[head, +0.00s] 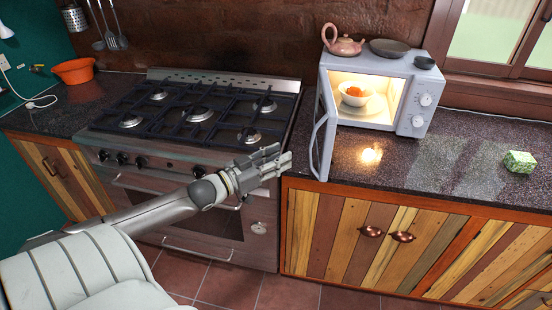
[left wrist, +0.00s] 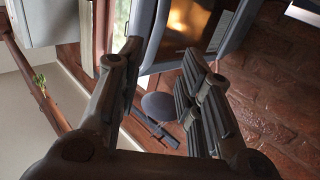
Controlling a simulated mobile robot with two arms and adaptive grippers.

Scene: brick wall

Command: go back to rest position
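My left gripper (head: 270,165) is in front of the stove's right front, left of the open microwave door. In the left wrist view its two fingers (left wrist: 160,100) stand apart with nothing between them in their grip. My left arm reaches in from the lower left of the head view. My right gripper is not in view. The microwave (head: 416,95) stands on the counter with its door (head: 323,130) swung open and its inside lit. A white bowl with orange food (head: 355,94) sits inside it.
The gas stove (head: 190,115) is at the left, with an orange bowl (head: 73,71) beyond it. A pink teapot (head: 343,42) and dark dishes (head: 389,48) sit on the microwave. A green patterned block (head: 519,161) lies on the counter (head: 455,165), which is otherwise mostly clear there.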

